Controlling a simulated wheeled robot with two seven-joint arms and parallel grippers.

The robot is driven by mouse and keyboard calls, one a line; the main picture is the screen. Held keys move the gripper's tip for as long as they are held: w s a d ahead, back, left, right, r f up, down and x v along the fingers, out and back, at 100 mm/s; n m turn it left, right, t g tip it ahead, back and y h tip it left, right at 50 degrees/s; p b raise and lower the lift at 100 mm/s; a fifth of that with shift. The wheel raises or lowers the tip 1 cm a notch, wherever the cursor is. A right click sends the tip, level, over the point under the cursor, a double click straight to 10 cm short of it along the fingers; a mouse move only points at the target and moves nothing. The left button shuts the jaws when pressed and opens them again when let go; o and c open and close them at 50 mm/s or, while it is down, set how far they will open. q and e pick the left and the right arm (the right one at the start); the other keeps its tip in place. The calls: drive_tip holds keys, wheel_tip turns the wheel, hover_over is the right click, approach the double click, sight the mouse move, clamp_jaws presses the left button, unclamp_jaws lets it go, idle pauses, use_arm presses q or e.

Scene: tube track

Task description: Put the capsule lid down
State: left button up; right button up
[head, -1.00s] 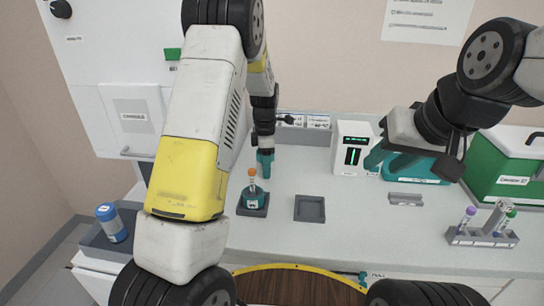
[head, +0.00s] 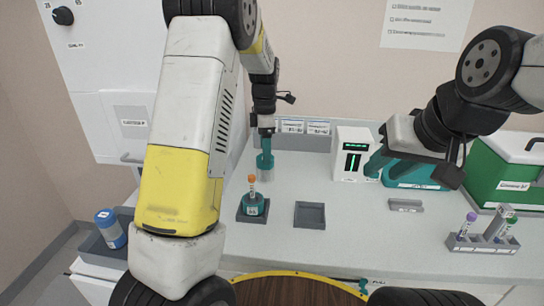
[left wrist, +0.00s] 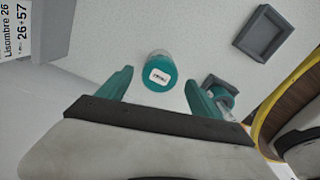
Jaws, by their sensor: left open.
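The capsule lid (left wrist: 160,74), a clear cylinder with a teal, labelled end, stands on the bench in the left wrist view. In the head view its clear part (head: 265,175) shows below my left gripper (head: 265,160). The gripper is open, with its fingers (left wrist: 160,90) on either side of the lid and apart from it in the wrist view. The teal capsule base (head: 253,206) holds an orange-capped tube (head: 252,181) and sits on a dark square holder, in front of the lid. My right gripper (head: 380,162) is over the bench at right; its opening is unclear.
An empty grey square tray (head: 309,215) lies right of the capsule base. A white device (head: 352,154), a green box (head: 505,175) and a tube rack (head: 482,242) stand farther right.

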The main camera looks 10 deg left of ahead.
use_arm(q)
wheel_tip(320, 180, up, 3)
drive_tip(key=shift+r, duration=0.1)
drive_tip(key=s+a+r+m+t+h, duration=0.1)
drive_tip(key=s+r+m+t, duration=0.1)
drive_tip(key=s+r+m, duration=0.65)
drive_tip(key=s+a+r+m+t+h, duration=0.15)
drive_tip(key=s+r+m, duration=0.35)
drive_tip(key=s, duration=0.7)
drive_tip(key=s+f+m+t, duration=0.1)
drive_tip(key=s+m+t, duration=0.1)
drive_tip(key=s+m, duration=0.6)
drive_tip(key=shift+s+d+f+t, duration=0.25)
drive_tip(key=shift+d+f+t, duration=0.1)
